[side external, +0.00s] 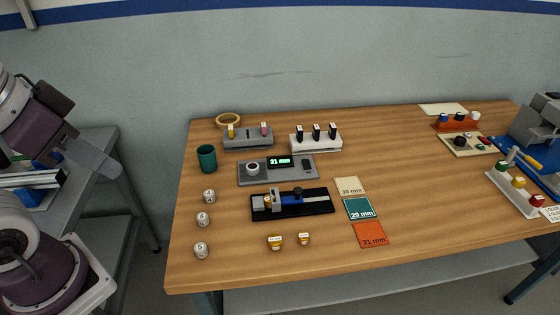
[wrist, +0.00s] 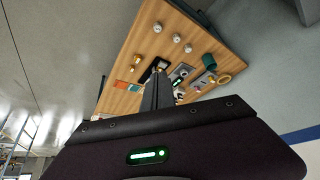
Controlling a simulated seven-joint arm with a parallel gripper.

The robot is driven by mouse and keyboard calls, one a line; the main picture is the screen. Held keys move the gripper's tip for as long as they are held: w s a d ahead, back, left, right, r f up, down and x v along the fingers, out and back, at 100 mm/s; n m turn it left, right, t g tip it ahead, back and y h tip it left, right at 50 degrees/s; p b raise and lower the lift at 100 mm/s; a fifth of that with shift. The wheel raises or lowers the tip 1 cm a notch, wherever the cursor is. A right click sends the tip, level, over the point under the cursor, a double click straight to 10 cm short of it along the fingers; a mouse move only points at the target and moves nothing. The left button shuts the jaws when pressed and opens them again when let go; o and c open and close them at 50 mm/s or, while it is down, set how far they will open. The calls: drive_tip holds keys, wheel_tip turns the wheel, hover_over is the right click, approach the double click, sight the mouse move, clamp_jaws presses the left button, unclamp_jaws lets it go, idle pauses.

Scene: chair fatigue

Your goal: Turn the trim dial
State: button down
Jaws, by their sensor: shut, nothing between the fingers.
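A grey box (side external: 290,178) with a lit display (side external: 279,161) reading 31 lies on the wooden table. A round pale dial (side external: 253,168) sits at its left end and a dark control (side external: 306,165) at its right. I cannot read a label that says which is the trim dial. My gripper (side external: 112,168) is off the table's left side, well away from the box, touching nothing on the table. In the wrist view its fingers (wrist: 158,80) are together and empty, and partly cover the tabletop.
A black fixture with a blue slide (side external: 291,198) lies just in front of the box. Size cards (side external: 359,209) lie to its right. A green cup (side external: 207,158) and white cylinders (side external: 203,220) stand on the left. Switch blocks (side external: 248,139) stand behind. The table's centre right is clear.

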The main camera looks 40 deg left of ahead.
idle(0.3)
drive_tip(key=c, duration=1.9)
unclamp_jaws()
drive_tip(key=o, duration=0.7)
drive_tip(key=shift+n+g+h, duration=0.4)
drive_tip(key=shift+g+h, duration=0.2)
drive_tip(key=w, duration=0.2)
drive_tip(key=w+r, duration=0.2)
drive_tip(key=w, duration=0.1)
drive_tip(key=shift+w+d+r, duration=0.1)
drive_tip(key=shift+w+r, duration=0.05)
drive_tip(key=shift+w, duration=0.15)
drive_tip(key=shift+o, duration=1.3)
drive_tip(key=shift+n+g+h, duration=0.3)
drive_tip(key=shift+n, duration=0.1)
drive_tip(key=w, duration=0.5)
drive_tip(key=shift+w+a+r, duration=0.1)
drive_tip(key=shift+a+r, duration=0.15)
drive_tip(key=n+g+y, duration=0.1)
drive_tip(key=g, duration=0.2)
hover_over(253, 166)
drive_tip(key=s, duration=0.1)
wheel_tip(253, 166, down, 22)
drive_tip(key=shift+g+y, duration=0.4)
drive_tip(key=f, duration=0.8)
drive_tip(key=w+f, duration=0.1)
drive_tip(key=f, duration=0.3)
clamp_jaws()
